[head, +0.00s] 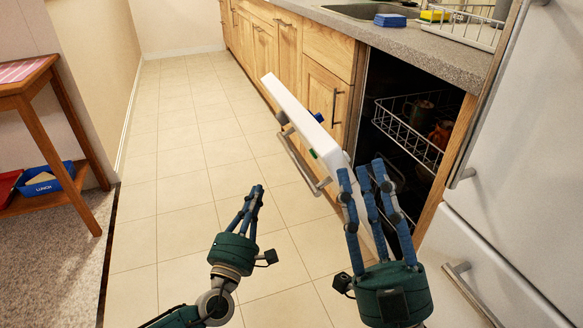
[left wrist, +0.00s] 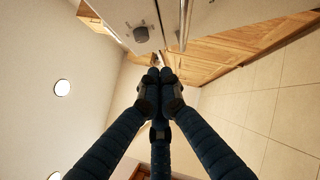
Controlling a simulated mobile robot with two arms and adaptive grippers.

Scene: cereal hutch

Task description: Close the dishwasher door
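The dishwasher door (head: 300,112) is a white slab in the head view, tilted partly open, with a metal bar handle (head: 303,163) on its outer face. The dark dishwasher interior (head: 378,128) shows behind it. My left gripper (head: 257,190) is over the floor, left of the door and apart from its handle. Its fingers are drawn together and look empty; the left wrist view shows the fingertips (left wrist: 160,76) meeting. My right gripper (head: 364,170) has its fingers spread and overlaps the door's near end in the picture. I cannot tell whether it touches the door.
Inside the dishwasher is a wire rack (head: 410,133) with mugs. A grey counter (head: 400,42) runs above, holding a blue sponge (head: 390,20). A white fridge (head: 530,130) stands at right. A wooden side table (head: 30,105) is at left. The tiled floor (head: 180,150) is clear.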

